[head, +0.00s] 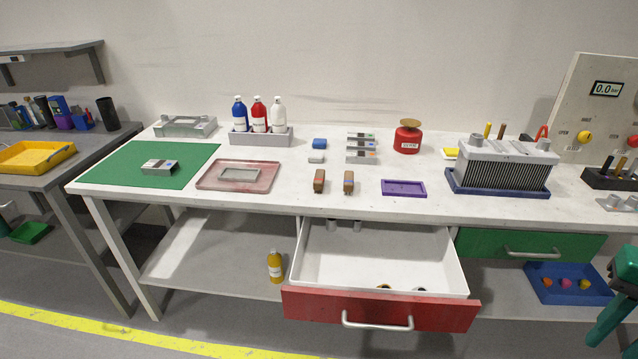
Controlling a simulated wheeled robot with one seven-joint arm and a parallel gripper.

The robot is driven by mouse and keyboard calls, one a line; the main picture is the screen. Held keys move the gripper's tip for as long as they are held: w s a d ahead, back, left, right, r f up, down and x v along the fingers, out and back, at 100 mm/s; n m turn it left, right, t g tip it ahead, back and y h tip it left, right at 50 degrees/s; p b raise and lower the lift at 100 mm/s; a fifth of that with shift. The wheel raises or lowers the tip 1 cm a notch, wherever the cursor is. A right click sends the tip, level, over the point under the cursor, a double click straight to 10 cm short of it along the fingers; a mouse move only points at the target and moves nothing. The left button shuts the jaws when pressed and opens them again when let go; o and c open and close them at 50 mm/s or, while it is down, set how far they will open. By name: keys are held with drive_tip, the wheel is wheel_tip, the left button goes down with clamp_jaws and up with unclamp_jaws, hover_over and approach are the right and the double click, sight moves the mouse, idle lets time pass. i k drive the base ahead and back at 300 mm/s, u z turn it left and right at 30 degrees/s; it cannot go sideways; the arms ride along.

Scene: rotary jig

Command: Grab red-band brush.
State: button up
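Two small brown brushes stand near the middle of the white workbench, the left brush (319,181) and the right brush (349,183). They are a short gap apart, behind the open red-front drawer. The colour of any band on them is too small to make out, so I cannot tell which has the red band. Green parts at the lower right edge look like my arm. My gripper's fingers are not in view, and nothing touches either brush.
The red-front drawer (380,310) sticks out below the brushes. A purple tray (403,188) lies to their right, a reddish tray (210,178) to their left. Bare bench surrounds the brushes.

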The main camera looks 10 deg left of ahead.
sight(319, 177)
drive_tip(key=k, duration=0.6)
drive_tip(key=u, duration=0.05)
drive_tip(key=i, duration=1.3)
drive_tip(key=u, duration=0.7)
